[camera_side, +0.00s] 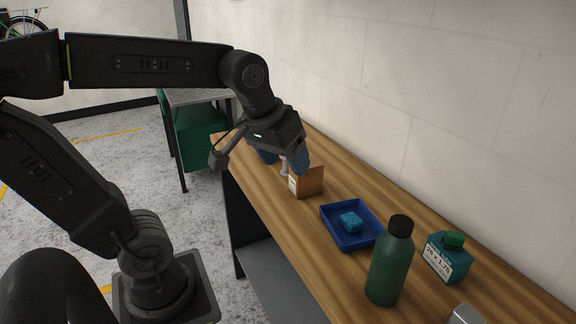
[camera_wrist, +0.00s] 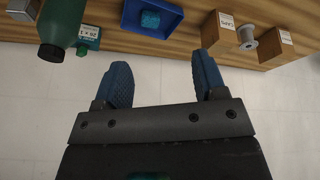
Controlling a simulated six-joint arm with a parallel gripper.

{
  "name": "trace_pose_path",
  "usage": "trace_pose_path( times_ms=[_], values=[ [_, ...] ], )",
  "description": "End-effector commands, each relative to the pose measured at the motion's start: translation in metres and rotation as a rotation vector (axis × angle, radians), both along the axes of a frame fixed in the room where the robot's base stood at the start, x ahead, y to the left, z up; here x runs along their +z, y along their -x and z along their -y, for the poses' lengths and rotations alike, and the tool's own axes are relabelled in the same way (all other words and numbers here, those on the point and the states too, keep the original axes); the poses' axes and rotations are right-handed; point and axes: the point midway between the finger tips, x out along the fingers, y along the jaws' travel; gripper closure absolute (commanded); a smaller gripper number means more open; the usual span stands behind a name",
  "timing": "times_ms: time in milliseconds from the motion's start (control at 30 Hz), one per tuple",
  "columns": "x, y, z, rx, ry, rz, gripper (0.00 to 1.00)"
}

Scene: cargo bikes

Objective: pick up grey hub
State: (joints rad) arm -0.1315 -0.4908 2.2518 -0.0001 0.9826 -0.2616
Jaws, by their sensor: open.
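The grey hub, a small spool shape, stands on the wooden bench in the wrist view (camera_wrist: 246,40), between two brown boxes. In the side view a pale grey piece of what looks like the hub (camera_side: 285,168) shows by the fingers, mostly hidden. My gripper (camera_side: 284,162) has blue fingers and is over the far part of the bench. In the wrist view my gripper (camera_wrist: 163,72) is open with nothing between its fingers, and the hub lies beyond and to the right of the right finger.
A labelled brown box (camera_wrist: 222,33) is left of the hub, another brown box (camera_wrist: 273,47) right of it. A blue tray (camera_side: 335,232) holds a teal block (camera_side: 351,222). A green bottle (camera_side: 390,265), a teal container (camera_side: 446,262) and a silvery block (camera_side: 466,315) stand nearer. A wall runs behind.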

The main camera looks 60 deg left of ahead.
Motion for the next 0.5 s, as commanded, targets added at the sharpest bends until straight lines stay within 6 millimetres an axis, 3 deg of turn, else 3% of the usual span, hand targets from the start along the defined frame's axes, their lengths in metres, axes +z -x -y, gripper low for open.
trace_pose_path(
  times_ms=[100,267,500],
  values=[
    [0.009,-0.045,-0.036,0.255,0.072,-0.058,0.35],
    [0.009,-0.096,-0.092,0.601,0.162,-0.12,0.35],
    [-0.021,-0.152,-0.197,1.122,0.277,-0.199,0.35]
  ],
)
